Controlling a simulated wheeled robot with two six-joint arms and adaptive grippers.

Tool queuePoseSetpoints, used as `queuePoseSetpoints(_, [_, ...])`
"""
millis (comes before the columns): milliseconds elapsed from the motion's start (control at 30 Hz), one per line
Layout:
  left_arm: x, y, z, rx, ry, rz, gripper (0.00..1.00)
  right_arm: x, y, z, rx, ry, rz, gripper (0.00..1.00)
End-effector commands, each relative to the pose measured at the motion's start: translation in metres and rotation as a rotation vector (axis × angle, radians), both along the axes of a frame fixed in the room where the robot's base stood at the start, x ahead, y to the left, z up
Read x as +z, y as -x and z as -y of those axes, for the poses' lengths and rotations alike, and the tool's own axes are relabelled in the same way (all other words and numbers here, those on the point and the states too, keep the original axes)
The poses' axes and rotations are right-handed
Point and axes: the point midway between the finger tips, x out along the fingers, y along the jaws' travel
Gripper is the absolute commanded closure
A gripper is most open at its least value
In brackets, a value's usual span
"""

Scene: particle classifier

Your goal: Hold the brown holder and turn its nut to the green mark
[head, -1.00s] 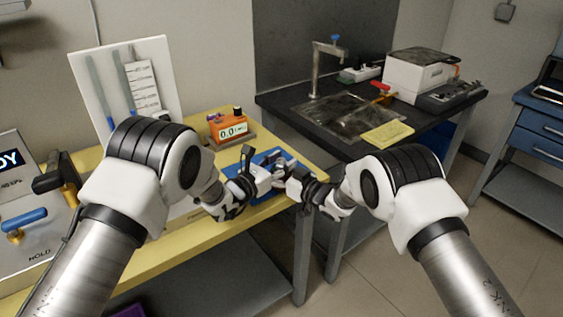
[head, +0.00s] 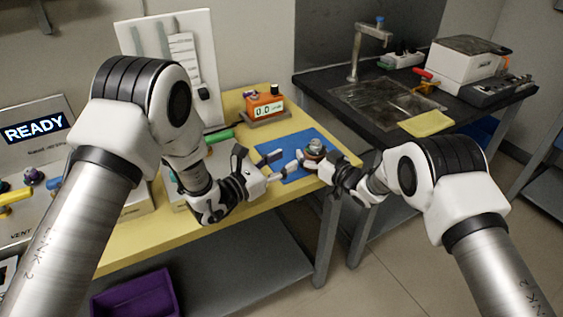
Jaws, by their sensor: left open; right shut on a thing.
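The small holder (head: 316,146), with brownish and pale metal parts, is over the right side of the blue mat (head: 297,148). My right gripper (head: 311,159) is shut on it from the right and front. My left gripper (head: 274,167) is open and empty, a little to the left of the holder and apart from it, over the mat's left part. The nut and the green mark are too small to make out. Whether the holder touches the mat cannot be told.
An orange meter (head: 264,106) reading about 0.0 stands behind the mat on the yellow table (head: 243,212). A white board (head: 189,61) and a green cylinder (head: 219,136) are at the left. A dark bench (head: 340,84) stands at the back right.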

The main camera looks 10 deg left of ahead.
Motion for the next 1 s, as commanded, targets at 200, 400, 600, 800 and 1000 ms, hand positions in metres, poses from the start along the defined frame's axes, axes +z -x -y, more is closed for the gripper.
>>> queuePoseSetpoints(200, [0.000,0.000,0.000,0.000,0.000,0.000,0.55,-0.001,0.000,0.000,0.000,0.000,-0.001,0.08])
queuePoseSetpoints(400, [0.000,0.000,0.000,0.000,0.000,0.000,0.55,0.000,0.000,0.000,0.000,0.000,-0.001,0.08])
queuePoseSetpoints(600, [0.000,0.000,0.000,0.000,-0.001,-0.001,0.55,0.000,0.005,0.007,-0.002,0.002,-0.003,0.08])
queuePoseSetpoints(800, [0.000,0.000,0.000,0.000,0.000,0.000,0.55,0.002,0.035,0.040,-0.003,0.001,-0.005,0.08])
queuePoseSetpoints(1000, [0.000,0.000,0.000,0.000,0.000,0.000,0.55,0.004,0.068,0.075,-0.003,0.000,-0.004,0.08])
